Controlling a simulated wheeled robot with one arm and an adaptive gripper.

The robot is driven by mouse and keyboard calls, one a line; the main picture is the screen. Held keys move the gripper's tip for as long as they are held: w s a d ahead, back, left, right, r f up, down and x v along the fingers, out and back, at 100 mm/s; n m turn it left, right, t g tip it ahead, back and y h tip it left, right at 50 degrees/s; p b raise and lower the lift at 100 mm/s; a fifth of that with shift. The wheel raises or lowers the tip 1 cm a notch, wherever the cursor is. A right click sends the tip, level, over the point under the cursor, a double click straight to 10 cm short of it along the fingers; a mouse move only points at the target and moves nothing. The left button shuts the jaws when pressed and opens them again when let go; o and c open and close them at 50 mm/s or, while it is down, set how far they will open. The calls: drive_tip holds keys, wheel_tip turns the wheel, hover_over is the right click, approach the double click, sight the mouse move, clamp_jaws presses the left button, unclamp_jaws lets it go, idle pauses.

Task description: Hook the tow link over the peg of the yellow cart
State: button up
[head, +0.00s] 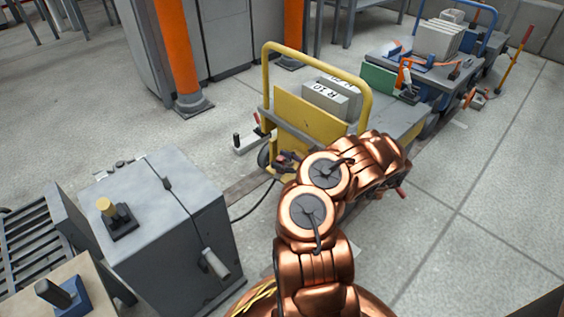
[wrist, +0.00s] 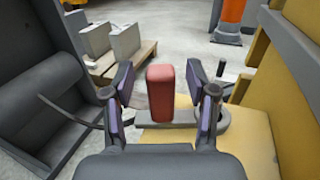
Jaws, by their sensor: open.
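The yellow cart (head: 311,119) stands just beyond my arm in the head view, with its tubular yellow handle frame and front panel facing me. In the wrist view my gripper (wrist: 166,82) is open, with a finger on each side of an upright red grip (wrist: 166,92). A flat grey bar with a rounded end (wrist: 216,119) lies at the foot of the grip, over a yellow surface (wrist: 245,136); it looks like the tow link. I cannot tell whether the fingers touch the grip. I cannot make out the cart's peg for sure; my arm covers part of the cart in the head view.
A grey cabinet (head: 155,215) stands at the left front. Orange posts (head: 175,50) stand behind. A blue-handled cart (head: 432,75) is at the back right. Grey blocks (head: 325,98) sit on the yellow cart.

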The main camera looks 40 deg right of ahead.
drive_tip(key=shift+r, duration=4.65)
drive_tip(key=shift+r, duration=0.1)
drive_tip(key=w+a+r+n+g+y+p, duration=0.1)
drive_tip(key=a+r+n+g+y+p, duration=0.5)
drive_tip(key=a+r, duration=0.8)
drive_tip(key=w+a+r+n+g+y+p, duration=0.25)
drive_tip(key=a+r+n+p, duration=0.55)
drive_tip(key=a+r, duration=0.55)
drive_tip(key=s+a+r+n+g+p, duration=0.5)
drive_tip(key=s+a+r, duration=0.15)
drive_tip(key=a, duration=0.35)
drive_tip(key=s+a+r+n+g+h+p, duration=0.3)
drive_tip(key=s+a+r+n+p, duration=0.15)
drive_tip(key=s+p, duration=0.2)
drive_tip(key=s+a+r+n+g+h+p, duration=0.2)
drive_tip(key=s+a+r+n+h+p, duration=0.1)
drive_tip(key=s+r+p, duration=0.4)
drive_tip(key=s+d+r+n+h+p, duration=0.5)
drive_tip(key=s+d+r+h+p, duration=0.3)
drive_tip(key=s+r+p, duration=0.3)
drive_tip(key=s+d, duration=0.1)
drive_tip(key=s, duration=0.2)
drive_tip(key=shift+s+n+p, duration=0.25)
drive_tip(key=shift+n+p, duration=0.1)
drive_tip(key=shift+p, duration=0.05)
